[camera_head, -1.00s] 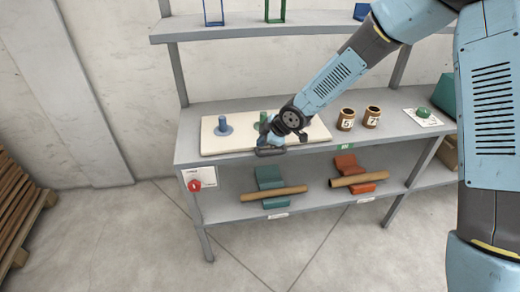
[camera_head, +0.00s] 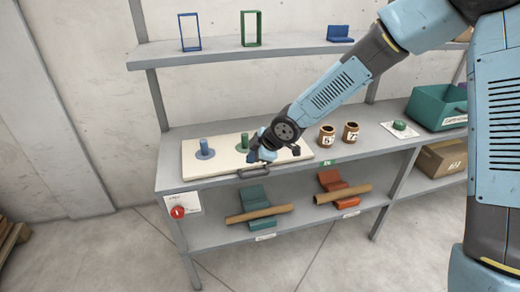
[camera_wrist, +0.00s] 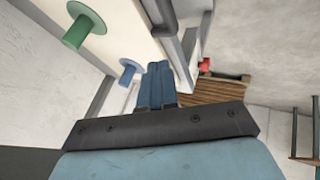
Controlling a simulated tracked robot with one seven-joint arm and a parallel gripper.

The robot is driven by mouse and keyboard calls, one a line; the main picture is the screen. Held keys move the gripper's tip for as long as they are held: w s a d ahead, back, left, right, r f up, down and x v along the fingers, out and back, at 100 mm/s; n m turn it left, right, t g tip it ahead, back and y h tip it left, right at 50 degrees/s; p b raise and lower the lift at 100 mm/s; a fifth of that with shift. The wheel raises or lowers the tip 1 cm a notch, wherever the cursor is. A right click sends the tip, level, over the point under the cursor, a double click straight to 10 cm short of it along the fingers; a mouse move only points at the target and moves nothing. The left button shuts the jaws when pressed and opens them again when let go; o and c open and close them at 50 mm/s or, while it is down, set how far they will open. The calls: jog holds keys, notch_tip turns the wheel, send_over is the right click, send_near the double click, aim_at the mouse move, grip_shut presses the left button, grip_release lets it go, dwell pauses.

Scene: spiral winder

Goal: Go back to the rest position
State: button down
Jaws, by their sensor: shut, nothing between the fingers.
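My gripper (camera_head: 256,153) is at the front right part of a white board on the middle shelf, to the right of the green peg (camera_head: 243,137). In the wrist view, its blue fingers (camera_wrist: 158,68) are together with nothing between them. My arm reaches in from the upper right and slopes down to the left. The white board (camera_head: 222,165) carries a blue peg (camera_head: 203,147) and the green peg, each on a round base. A dark handle (camera_head: 253,171) sits at the board's front edge, just below the gripper. The exact gap between gripper and handle is unclear.
Two brown numbered cups (camera_head: 327,138) stand right of the board. A green knob (camera_head: 399,125) and teal bin (camera_head: 436,108) are farther right. Brown tubes (camera_head: 258,213) rest on cradles below. A red knob (camera_head: 178,212) is on the front left. The upper shelf (camera_head: 220,47) overhangs behind.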

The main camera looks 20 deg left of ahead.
jog(key=w+d+r+m+t+h, duration=0.15)
jog(key=d+r+m, duration=0.3)
jog(key=d, duration=0.55)
jog(key=d+r+m+t+h, duration=0.1)
jog(key=d+r+m+h, duration=0.2)
jog(key=d+r, duration=0.45)
jog(key=w+d+r+m+t+h, duration=0.1)
jog(key=d+r+m+h, duration=0.2)
jog(key=d, duration=0.8)
jog(key=s+d+r+m, duration=0.5)
jog(key=s+d+m, duration=0.1)
jog(key=s+d, duration=0.3)
jog(key=s+d+r+m, duration=0.5)
jog(key=s+d+m, duration=0.2)
jog(key=s, duration=0.5)
jog(key=d, duration=0.2)
jog(key=shift+s+d+r, duration=0.25)
jog(key=shift+d, duration=0.1)
jog(key=shift+y, duration=0.25)
